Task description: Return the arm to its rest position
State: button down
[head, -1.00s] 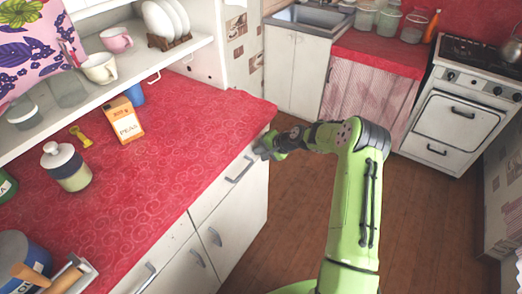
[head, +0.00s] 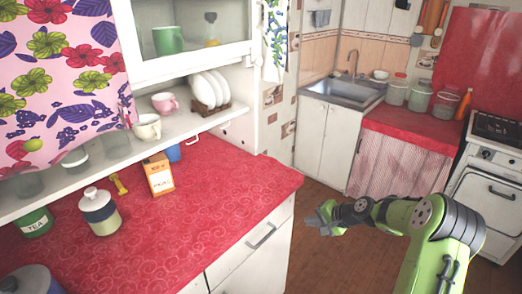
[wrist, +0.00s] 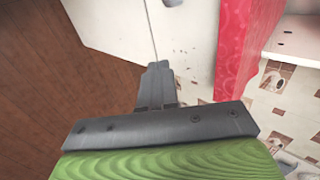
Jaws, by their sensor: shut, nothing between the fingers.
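My gripper (head: 321,219) is at the end of my green arm, in the air just right of the red counter's corner. In the wrist view my gripper (wrist: 157,80) shows its dark fingers together with nothing between them. The fingers point toward a white cabinet front (wrist: 135,35) and stand apart from it as far as I can tell. The arm is bent at the elbow at the lower right of the head view.
The red counter (head: 215,195) holds an orange box (head: 158,177), a lidded jar (head: 100,212) and a green tea tin (head: 36,222). A shelf above bears cups and plates (head: 208,90). A sink (head: 343,92) and stove (head: 490,190) stand behind. Wooden floor (head: 320,265) is clear.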

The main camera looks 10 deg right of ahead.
jog(key=s+a+r+n+g+h+p, duration=0.1)
jog(key=s+a+r+n+h, duration=0.1)
jog(key=s+a+r+n, duration=0.4)
jog(key=s+a+r+n+g+h, duration=0.25)
jog(key=s+a+r, duration=0.25)
jog(key=s+r, duration=0.6)
jog(key=s+r+n+t, duration=0.1)
jog(key=s+r, duration=0.1)
jog(key=s, duration=0.6)
jog(key=s+a+r+n+h+p, duration=0.1)
jog(key=s+r, duration=0.2)
jog(key=s, duration=0.6)
jog(key=shift+a+r+t, duration=0.15)
jog(key=shift+a+t, duration=0.05)
jog(key=shift+t, duration=0.15)
